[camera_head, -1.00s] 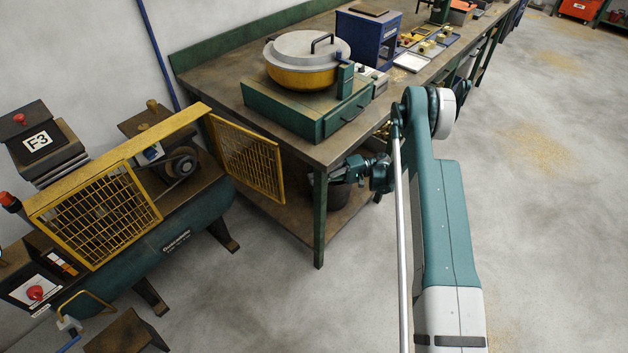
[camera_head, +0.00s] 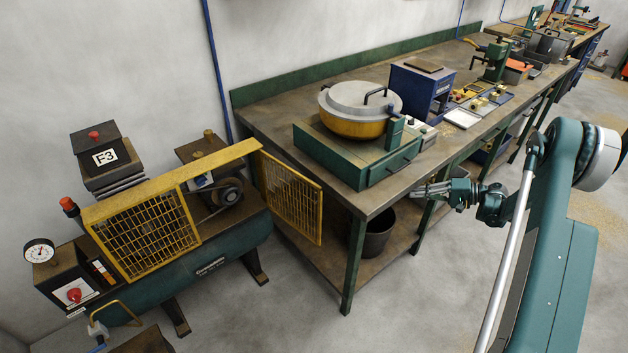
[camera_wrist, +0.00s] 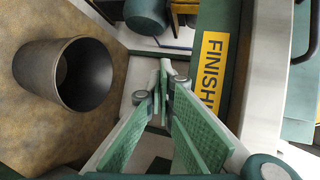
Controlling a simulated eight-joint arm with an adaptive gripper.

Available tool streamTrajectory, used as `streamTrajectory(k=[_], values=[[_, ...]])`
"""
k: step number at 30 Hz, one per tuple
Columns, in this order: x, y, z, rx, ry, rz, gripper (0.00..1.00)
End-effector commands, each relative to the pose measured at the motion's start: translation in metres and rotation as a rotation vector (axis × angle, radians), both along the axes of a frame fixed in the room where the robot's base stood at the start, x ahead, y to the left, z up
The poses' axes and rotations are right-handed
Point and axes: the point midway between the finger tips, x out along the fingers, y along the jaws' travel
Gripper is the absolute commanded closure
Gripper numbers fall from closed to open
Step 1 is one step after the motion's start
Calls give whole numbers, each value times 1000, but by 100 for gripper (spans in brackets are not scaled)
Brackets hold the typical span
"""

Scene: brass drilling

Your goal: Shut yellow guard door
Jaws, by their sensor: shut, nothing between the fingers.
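The yellow guard door (camera_head: 291,197) is a mesh panel at the right end of the yellow guard frame (camera_head: 170,180) on the green machine. It stands open, swung out from the frame towards the bench. My gripper (camera_head: 416,191) is in front of the bench, to the right of the door and clear of it. It points left. In the wrist view my gripper (camera_wrist: 160,85) has its fingers together with nothing between them. A small yellow piece (camera_wrist: 184,12) shows at the top there; I cannot tell whether it is the door.
The workbench (camera_head: 268,122) has a front leg (camera_head: 352,265) between the door and my gripper. A dark bin (camera_head: 375,232) stands on the lower shelf; it shows in the wrist view (camera_wrist: 85,75). A green unit with a yellow pot (camera_head: 352,125) sits above. The front floor is clear.

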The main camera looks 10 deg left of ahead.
Motion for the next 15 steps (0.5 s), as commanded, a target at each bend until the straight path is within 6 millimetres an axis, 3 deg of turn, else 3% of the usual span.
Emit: streamTrajectory(k=[1,6,12,15], values=[[-1,-19,15,-11,-7,-35,100],[-11,-69,55,-36,-39,-138,100],[-32,-114,108,-47,-84,-251,100],[-43,-127,131,-47,-103,-296,100]])
